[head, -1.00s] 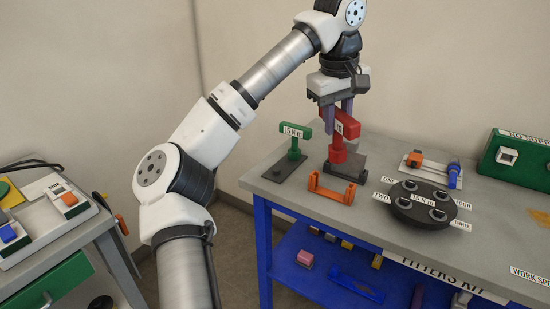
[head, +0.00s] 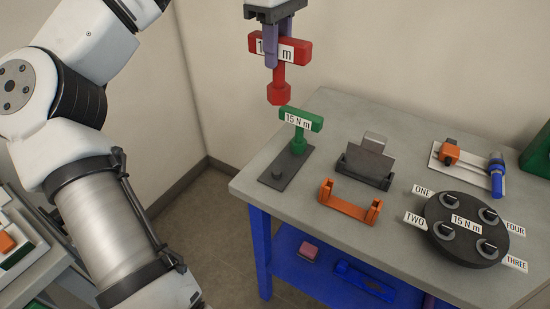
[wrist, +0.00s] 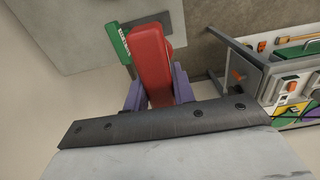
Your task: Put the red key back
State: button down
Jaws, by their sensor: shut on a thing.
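The red key (head: 278,85) is a T-shaped tool with a white label on its crossbar. My gripper (head: 279,58) is shut on the crossbar, and the key hangs upright with its socket end down. In the wrist view the red key (wrist: 151,60) lies between the purple fingers (wrist: 158,94). It is in the air, above and behind the green key (head: 300,130) in the head view. The green key, labelled 15 N m, stands on a dark plate (head: 292,166).
To the right are a dark block with an upright plate (head: 368,160), an orange bracket (head: 347,203) and a round black flange (head: 463,251) with several numbered bolts. The table's left edge is near the dark plate.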

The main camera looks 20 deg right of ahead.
aim_at(277, 86)
jog(key=shift+w+f, duration=0.1)
jog(key=shift+f, duration=0.2)
jog(key=shift+f+p, duration=0.4)
jog(key=shift+f, duration=9.7)
jog(key=shift+f, duration=0.1)
jog(key=c, duration=1.2)
grip_release()
jog(key=shift+o, duration=0.2)
notch_tip(277, 86, up, 13)
jog(key=shift+r, duration=0.15)
